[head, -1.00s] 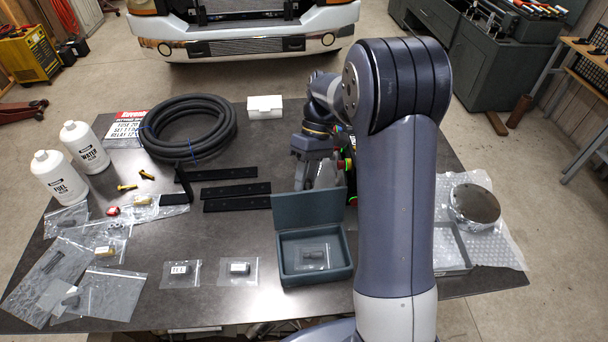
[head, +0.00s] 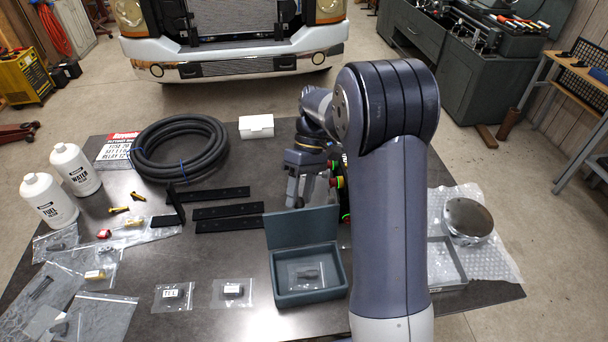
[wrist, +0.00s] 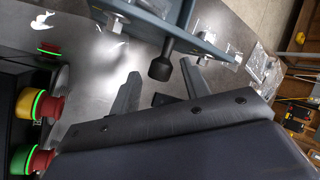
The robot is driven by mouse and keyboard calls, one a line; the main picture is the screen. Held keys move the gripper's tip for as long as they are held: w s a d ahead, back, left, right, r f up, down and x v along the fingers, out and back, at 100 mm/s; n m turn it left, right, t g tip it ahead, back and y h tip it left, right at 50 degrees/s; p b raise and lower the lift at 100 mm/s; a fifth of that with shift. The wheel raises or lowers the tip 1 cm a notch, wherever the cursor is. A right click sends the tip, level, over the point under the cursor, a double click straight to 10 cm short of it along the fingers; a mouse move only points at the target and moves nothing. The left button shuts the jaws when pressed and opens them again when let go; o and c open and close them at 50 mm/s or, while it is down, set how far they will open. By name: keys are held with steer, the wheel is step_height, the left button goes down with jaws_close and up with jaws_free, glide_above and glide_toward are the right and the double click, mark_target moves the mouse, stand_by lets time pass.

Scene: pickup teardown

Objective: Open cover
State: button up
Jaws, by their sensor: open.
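The dark green box (head: 310,294) stands at the near side of the table. Its cover (head: 302,229) is swung up at the back, roughly upright. A bagged dark part (head: 307,273) lies inside. My gripper (head: 307,196) is behind the cover, its lower end close to the cover's top edge. In the wrist view, a dark knob (wrist: 160,68) sticks out from the cover (wrist: 152,30). My open gripper (wrist: 158,76) has its two fingers on either side of the knob, with gaps visible. Nothing is clamped.
Red and yellow buttons with green rings (wrist: 44,105) are close beside my gripper. Black bars (head: 222,211) and a coiled hose (head: 178,150) lie to the left. A round metal part (head: 467,218) on bubble wrap is at right. Small bags (head: 173,297) lie left of the box.

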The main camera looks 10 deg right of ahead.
steer(key=b+v, duration=0.1)
steer(key=v, duration=0.8)
steer(key=shift+r, duration=0.25)
steer(key=shift+w+d+f, duration=0.1)
steer(key=p+x, duration=0.1)
steer(key=x, duration=0.9)
steer(key=shift+f, duration=0.25)
steer(key=shift+r, duration=0.1)
